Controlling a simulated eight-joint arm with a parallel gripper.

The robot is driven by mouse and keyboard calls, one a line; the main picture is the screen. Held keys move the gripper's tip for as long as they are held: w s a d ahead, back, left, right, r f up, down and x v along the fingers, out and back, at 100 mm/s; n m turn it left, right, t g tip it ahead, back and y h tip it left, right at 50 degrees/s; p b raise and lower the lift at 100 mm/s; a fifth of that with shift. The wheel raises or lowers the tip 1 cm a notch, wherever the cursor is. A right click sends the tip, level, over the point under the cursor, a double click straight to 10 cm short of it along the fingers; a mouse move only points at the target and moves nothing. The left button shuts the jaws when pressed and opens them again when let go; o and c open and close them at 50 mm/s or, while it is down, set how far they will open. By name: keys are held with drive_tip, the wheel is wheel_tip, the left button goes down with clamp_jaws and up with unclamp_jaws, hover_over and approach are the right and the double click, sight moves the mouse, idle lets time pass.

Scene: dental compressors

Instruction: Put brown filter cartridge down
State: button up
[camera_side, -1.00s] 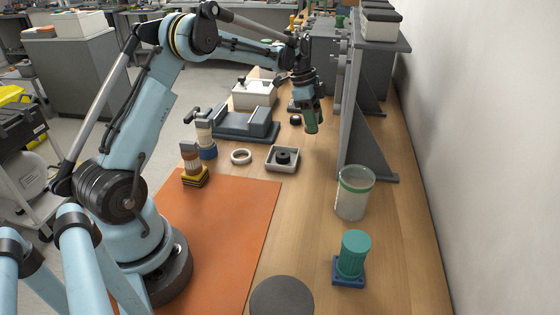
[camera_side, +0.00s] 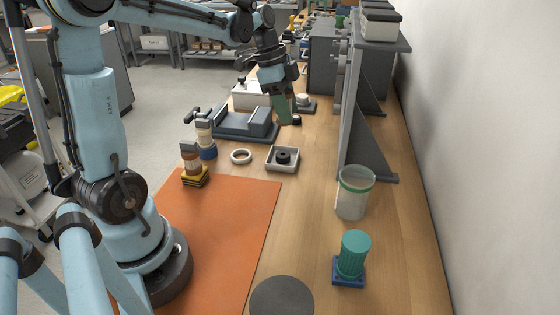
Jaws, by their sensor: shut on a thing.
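My gripper (camera_side: 279,92) is shut on a dark green cylinder (camera_side: 283,110). It holds the cylinder tilted, above the table behind the grey tray; whether it touches anything below is hard to tell. The held thing looks green, not brown. A brown ribbed cartridge (camera_side: 191,164) with a grey-brown top stands on a yellow-and-black base (camera_side: 195,178), at the left edge of the table near the orange mat. My gripper is apart from it, farther back and to the right.
A cream piece on a blue base (camera_side: 207,152), a pale ring (camera_side: 241,156), a grey tray (camera_side: 283,167) and a grey vise (camera_side: 240,124) are nearby. A clear jar (camera_side: 354,194) and a teal cylinder (camera_side: 353,255) stand right. The orange mat (camera_side: 222,230) is bare.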

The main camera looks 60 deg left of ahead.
drive_tip(key=s+d+f+n, duration=0.1)
drive_tip(key=s+d+f, duration=0.2)
drive_tip(key=s, duration=0.5)
drive_tip(key=s+d+f, duration=0.2)
drive_tip(key=s+d, duration=0.2)
drive_tip(key=s, duration=0.4)
drive_tip(key=shift+w+a+f, duration=0.1)
drive_tip(key=shift+a+f, duration=0.05)
drive_tip(key=shift+f, duration=4.05)
drive_tip(key=o, duration=1.1)
drive_tip(key=shift+f, duration=0.15)
drive_tip(key=shift+o, duration=0.2)
